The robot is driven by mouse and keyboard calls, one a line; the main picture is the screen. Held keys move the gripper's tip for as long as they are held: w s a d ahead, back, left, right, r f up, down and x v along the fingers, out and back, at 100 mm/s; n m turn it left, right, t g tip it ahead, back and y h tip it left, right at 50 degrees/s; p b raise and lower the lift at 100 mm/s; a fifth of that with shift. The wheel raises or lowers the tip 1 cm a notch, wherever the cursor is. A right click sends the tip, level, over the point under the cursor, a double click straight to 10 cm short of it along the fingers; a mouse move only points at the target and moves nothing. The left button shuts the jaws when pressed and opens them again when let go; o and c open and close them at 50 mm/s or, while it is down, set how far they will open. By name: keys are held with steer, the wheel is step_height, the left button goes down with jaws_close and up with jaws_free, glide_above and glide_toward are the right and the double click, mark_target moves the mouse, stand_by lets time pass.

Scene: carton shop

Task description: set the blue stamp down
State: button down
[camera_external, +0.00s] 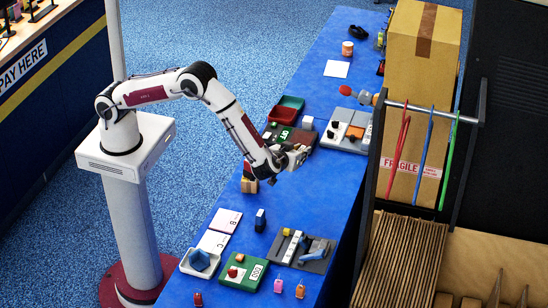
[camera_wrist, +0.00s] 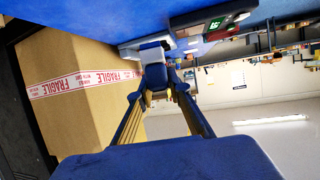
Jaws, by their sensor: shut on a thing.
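My gripper (camera_external: 292,160) is raised over the blue table, near its middle. In the wrist view, my gripper (camera_wrist: 164,90) is shut on a blue and white thing that looks like the blue stamp (camera_wrist: 153,62), held at the fingertips. In the external view the held stamp is too small to make out clearly against the gripper.
A small blue and white block (camera_external: 260,219) stands on the table next to two white cards, B (camera_external: 226,220) and C (camera_external: 213,242). A grey tray (camera_external: 322,261) and a green board (camera_external: 229,279) lie nearer. A large carton (camera_external: 421,80) stands beyond the table's right edge.

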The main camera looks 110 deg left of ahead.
steer(key=w+d+m+t+h, duration=0.1)
steer(key=d+m+t+h, duration=0.1)
steer(key=d, duration=0.5)
steer(key=w+d+m+t+h, duration=0.2)
steer(key=d+m+t, duration=0.3)
steer(key=d, duration=0.3)
steer(key=shift+w+r, duration=0.15)
steer(key=shift+w, duration=0.1)
steer(key=shift+f, duration=3.15)
steer(key=shift+f, duration=0.1)
steer(key=shift+f, duration=1.8)
steer(key=shift+f, duration=0.1)
